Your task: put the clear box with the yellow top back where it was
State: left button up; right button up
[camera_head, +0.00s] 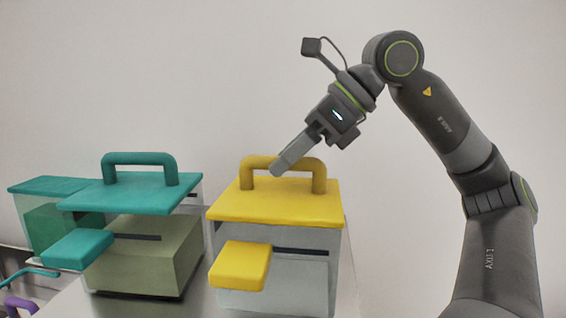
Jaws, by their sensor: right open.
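The clear box with the yellow top (277,208) stands upright on a grey surface, right of centre in the head view. It has a yellow arched handle (319,177) on its lid and a yellow block-like tab (240,265) on its front. My right gripper (280,168) comes down from the upper right with its fingertips at the handle. It is open, and its fingers overlap the middle of the handle's bar in the picture. I cannot tell whether they touch it. My left gripper is not in view.
A clear box with a teal top and handle (128,195) stands just left of the yellow one, with a narrow gap. Another teal-lidded box (50,186) is further left. Teal and purple handles (20,303) show at the lower left. A plain wall is behind.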

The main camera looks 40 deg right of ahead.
jog(key=p+v, duration=0.1)
jog(key=v, duration=0.9)
jog(key=shift+s+r, duration=0.25)
